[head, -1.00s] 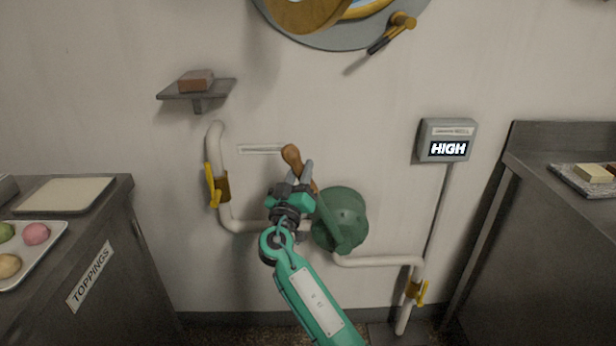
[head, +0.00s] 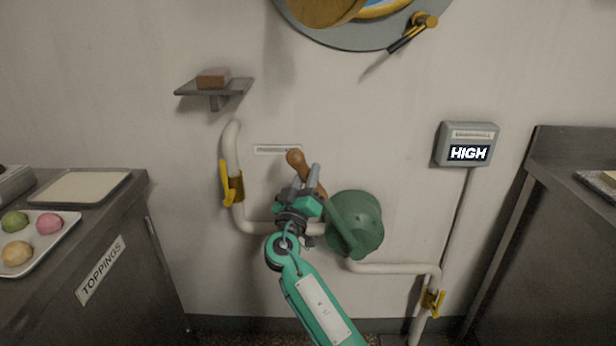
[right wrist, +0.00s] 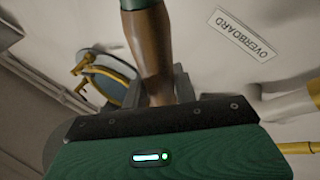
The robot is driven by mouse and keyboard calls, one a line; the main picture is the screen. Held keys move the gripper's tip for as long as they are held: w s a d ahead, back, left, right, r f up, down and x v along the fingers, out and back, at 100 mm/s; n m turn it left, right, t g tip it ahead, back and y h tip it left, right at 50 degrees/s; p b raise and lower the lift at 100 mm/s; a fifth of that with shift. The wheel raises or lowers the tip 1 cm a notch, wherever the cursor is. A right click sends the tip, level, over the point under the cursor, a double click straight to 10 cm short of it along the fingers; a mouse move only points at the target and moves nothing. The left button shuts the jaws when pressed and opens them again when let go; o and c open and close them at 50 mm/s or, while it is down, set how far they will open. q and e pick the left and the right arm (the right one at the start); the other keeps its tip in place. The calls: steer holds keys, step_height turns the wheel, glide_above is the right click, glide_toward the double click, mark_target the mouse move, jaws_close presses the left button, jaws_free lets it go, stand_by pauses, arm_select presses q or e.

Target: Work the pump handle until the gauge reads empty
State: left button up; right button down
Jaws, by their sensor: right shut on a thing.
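The green pump (head: 368,222) is on the wall in the middle of the head view, joined to white pipes. Its handle (head: 296,160) has a brown wooden grip and leans up to the left. My right gripper (head: 306,184) is shut on the handle, with the knob standing out above the fingers. In the right wrist view the brown handle (right wrist: 148,55) rises from behind the gripper's edge. The gauge (head: 467,146) on the wall at the right reads HIGH. My left gripper is not in view.
Yellow valve levers sit on the left pipe (head: 226,184) and lower right pipe (head: 432,303). A small shelf (head: 240,88) holds a brown block. The toppings counter (head: 120,225) stands at left, another metal counter (head: 540,230) at right. A porthole (head: 345,40) is above.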

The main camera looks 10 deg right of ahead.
steer(key=shift+a+f, duration=0.2)
steer(key=shift+f, duration=0.15)
steer(key=c, duration=1.1)
jaws_free()
steer(key=shift+a, duration=0.1)
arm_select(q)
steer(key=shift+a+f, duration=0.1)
arm_select(e)
steer(key=shift+r, duration=0.1)
steer(key=shift+s, duration=0.1)
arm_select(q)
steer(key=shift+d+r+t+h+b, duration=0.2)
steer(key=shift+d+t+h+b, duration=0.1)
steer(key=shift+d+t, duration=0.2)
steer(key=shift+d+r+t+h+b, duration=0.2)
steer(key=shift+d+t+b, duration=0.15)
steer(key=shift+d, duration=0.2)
arm_select(e)
steer(key=v, duration=1.3)
steer(key=shift+s+a+f, duration=0.15)
steer(key=shift+s+f, duration=0.05)
